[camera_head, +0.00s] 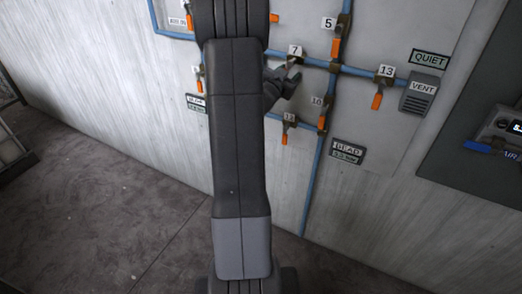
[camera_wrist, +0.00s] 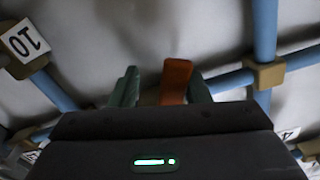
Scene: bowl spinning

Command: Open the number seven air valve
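The number seven tag (camera_head: 295,50) is on the wall panel in the head view, just above my gripper (camera_head: 288,80). The seven valve's own handle is hidden there by my gripper or arm. In the wrist view an orange valve handle (camera_wrist: 176,80) stands between the two greenish fingers of my gripper (camera_wrist: 161,87). The handle is close to the right finger, with a gap to the left finger. The fingers are apart and not closed on it. Whether the right finger touches the handle cannot be told. The handle's lower end is hidden behind the gripper body.
Other orange handles are nearby: number 5 (camera_head: 336,48), number 13 (camera_head: 377,100), number 10 (camera_head: 322,122) and number 11 (camera_head: 284,138). Blue pipes (camera_head: 313,180) run along the panel. A grey vent (camera_head: 421,100) is at the right. My arm hides the panel's middle left.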

